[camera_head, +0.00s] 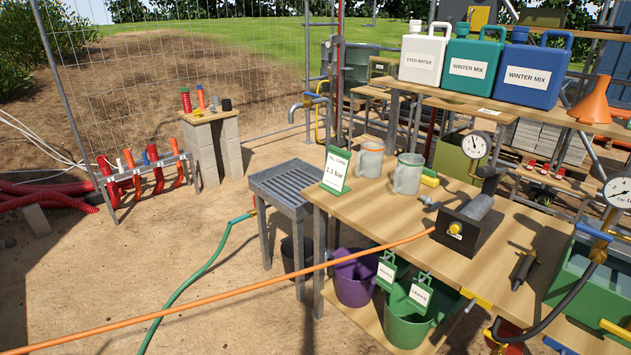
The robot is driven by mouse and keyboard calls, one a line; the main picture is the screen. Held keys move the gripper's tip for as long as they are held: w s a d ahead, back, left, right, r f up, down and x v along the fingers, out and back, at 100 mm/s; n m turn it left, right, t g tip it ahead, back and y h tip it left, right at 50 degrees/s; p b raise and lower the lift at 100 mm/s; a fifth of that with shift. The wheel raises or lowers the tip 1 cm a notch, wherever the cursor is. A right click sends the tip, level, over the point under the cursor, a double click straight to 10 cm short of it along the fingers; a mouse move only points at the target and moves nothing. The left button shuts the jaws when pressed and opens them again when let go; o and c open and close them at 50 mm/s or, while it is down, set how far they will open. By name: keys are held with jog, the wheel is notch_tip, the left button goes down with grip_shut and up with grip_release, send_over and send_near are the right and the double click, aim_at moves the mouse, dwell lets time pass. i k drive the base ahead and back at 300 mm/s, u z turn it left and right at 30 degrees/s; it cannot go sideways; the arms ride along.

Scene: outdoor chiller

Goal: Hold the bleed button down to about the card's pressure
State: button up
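The green-framed card (337,170) stands at the table's back left corner. It is headed "FILL CARD" and gives a figure in bar, which looks like 2.2. A black block (472,234) with a grey cylinder sits on the wooden table. A yellow round knob (454,228) on its front face may be the bleed button; I cannot be sure. A round white gauge (476,145) stands above the block, its needle toward the upper left; its figures are too small to read. My gripper is not in view, and nothing is seen touching the knob.
An orange hose (250,279) crosses the foreground to the block. Two grey mugs (408,174) stand behind the block. A black-handled tool (523,270) lies to its right. A second gauge (617,192) and a green trough (590,280) are at right. Jugs (470,66) fill the shelf behind.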

aim_at(454, 229)
jog(key=z, duration=0.2)
jog(key=i, duration=0.9)
jog(key=u, duration=0.1)
